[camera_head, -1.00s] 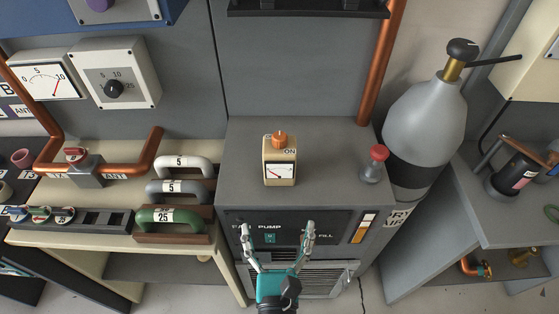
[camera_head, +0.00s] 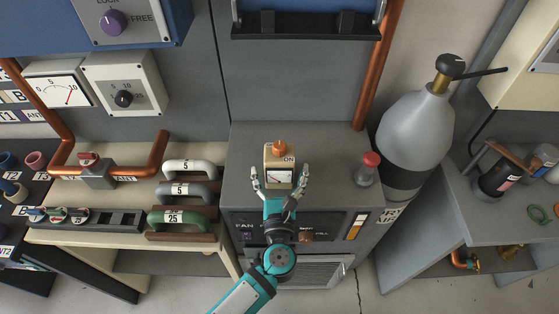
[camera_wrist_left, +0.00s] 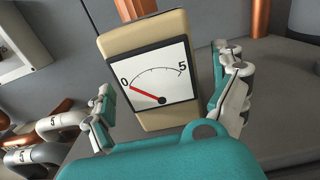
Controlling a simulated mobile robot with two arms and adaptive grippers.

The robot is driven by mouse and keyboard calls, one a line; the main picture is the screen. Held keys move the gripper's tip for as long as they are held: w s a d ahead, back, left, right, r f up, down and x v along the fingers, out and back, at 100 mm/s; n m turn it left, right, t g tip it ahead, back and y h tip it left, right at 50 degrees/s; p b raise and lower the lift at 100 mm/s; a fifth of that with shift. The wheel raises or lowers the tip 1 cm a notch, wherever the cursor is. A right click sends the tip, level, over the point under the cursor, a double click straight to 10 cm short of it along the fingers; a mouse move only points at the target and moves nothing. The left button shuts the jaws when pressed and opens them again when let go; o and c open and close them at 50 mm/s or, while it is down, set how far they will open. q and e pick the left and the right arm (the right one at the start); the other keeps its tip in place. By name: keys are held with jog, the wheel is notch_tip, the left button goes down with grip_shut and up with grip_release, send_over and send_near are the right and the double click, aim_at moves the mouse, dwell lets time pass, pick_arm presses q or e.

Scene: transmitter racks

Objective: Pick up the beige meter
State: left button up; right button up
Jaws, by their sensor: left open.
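The beige meter (camera_head: 279,158) stands upright on top of the grey cabinet in the head view. It has an orange knob on top and a white dial with a red needle. In the left wrist view the meter (camera_wrist_left: 150,72) fills the middle, its needle near 0. My left gripper (camera_head: 279,177) is open, with one finger on each side of the meter's front. In the left wrist view the gripper (camera_wrist_left: 168,100) shows gaps between its fingers and the meter's sides. My right gripper is not in view.
A grey gas cylinder (camera_head: 413,128) stands further right. Several handles, one of them green (camera_head: 178,219), sit on the bench to the left. The cabinet top behind the meter is clear.

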aim_at(279, 160)
pick_arm(q)
jog(key=shift+w, duration=1.15)
jog(key=shift+s, duration=0.15)
jog(key=shift+c, duration=1.3)
jog(key=c, duration=1.3)
jog(key=shift+c, duration=0.4)
jog(key=shift+r, duration=1.5)
jog(key=s+r+b, duration=0.2)
jog(key=s+b, duration=0.3)
jog(key=s, duration=1.1)
jog(key=shift+b, duration=0.35)
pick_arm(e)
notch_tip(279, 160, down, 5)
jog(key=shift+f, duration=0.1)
